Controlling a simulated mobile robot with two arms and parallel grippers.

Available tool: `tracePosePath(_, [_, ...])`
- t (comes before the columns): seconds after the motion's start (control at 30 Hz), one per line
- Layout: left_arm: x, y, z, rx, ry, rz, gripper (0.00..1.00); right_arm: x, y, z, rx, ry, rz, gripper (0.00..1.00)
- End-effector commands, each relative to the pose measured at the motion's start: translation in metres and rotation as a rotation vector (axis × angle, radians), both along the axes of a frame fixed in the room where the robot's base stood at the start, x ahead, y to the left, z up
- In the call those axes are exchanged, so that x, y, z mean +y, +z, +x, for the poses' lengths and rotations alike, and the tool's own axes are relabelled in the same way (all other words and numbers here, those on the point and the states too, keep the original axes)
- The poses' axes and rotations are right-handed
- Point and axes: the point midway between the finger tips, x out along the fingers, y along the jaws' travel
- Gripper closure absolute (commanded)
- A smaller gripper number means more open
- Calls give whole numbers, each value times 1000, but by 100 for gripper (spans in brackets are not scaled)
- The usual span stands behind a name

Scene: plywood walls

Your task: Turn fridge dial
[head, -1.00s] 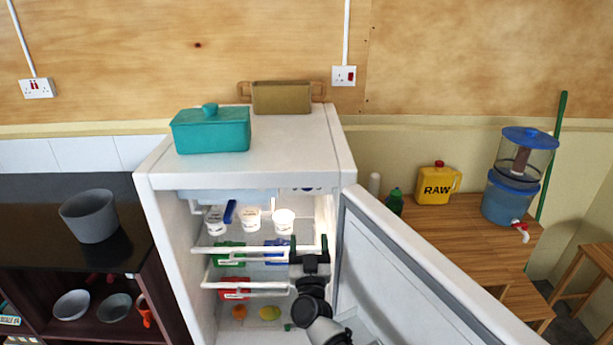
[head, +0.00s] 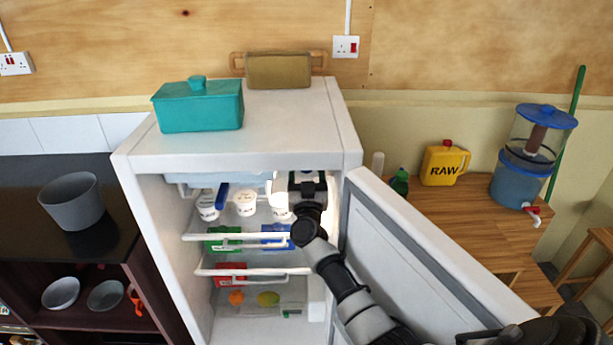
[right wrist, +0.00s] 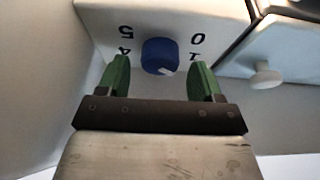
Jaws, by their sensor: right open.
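The fridge (head: 128,163) stands with its door (head: 430,250) swung open to the right. In the right wrist view the blue dial (right wrist: 160,56) sits on a white panel with the digits 0, 1, 4 and 5 visible around it. A pale pointer mark shows on its lower right. My right gripper (right wrist: 158,78) is open, its green fingers on either side of the dial. I cannot tell whether they touch it. In the head view my right gripper (head: 307,180) is inside the fridge's upper right; the dial is mostly hidden there. My left gripper is not in view.
White tubs (head: 245,203), wire shelf rails (head: 250,271) and coloured packs fill the fridge close to my right arm. The open door stands beside that arm. A teal box (head: 198,106) sits on the fridge top. A wooden table (head: 455,222) stands to the right.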

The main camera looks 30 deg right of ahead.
Motion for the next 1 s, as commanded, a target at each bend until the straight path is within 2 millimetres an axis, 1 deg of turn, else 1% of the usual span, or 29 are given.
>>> tracePosePath(0.03, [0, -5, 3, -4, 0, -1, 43, -3, 0, 4, 0, 0, -1, 34])
tracePosePath(0.13, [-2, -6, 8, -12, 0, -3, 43, -6, 3, 9, 0, 0, 0, 34])
tracePosePath(0.43, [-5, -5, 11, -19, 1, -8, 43, -7, 5, 11, 2, 1, -1, 34])
tracePosePath(0.47, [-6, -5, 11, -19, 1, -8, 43, -7, 5, 11, 2, 1, -1, 37])
tracePosePath(0.73, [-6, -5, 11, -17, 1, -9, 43, -6, 5, 11, 2, 1, -1, 79])
tracePosePath(0.77, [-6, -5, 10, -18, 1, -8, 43, -6, 5, 11, 2, 1, -1, 81])
tracePosePath(1.0, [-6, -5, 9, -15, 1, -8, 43, -6, 5, 11, -14, 0, 25, 81])
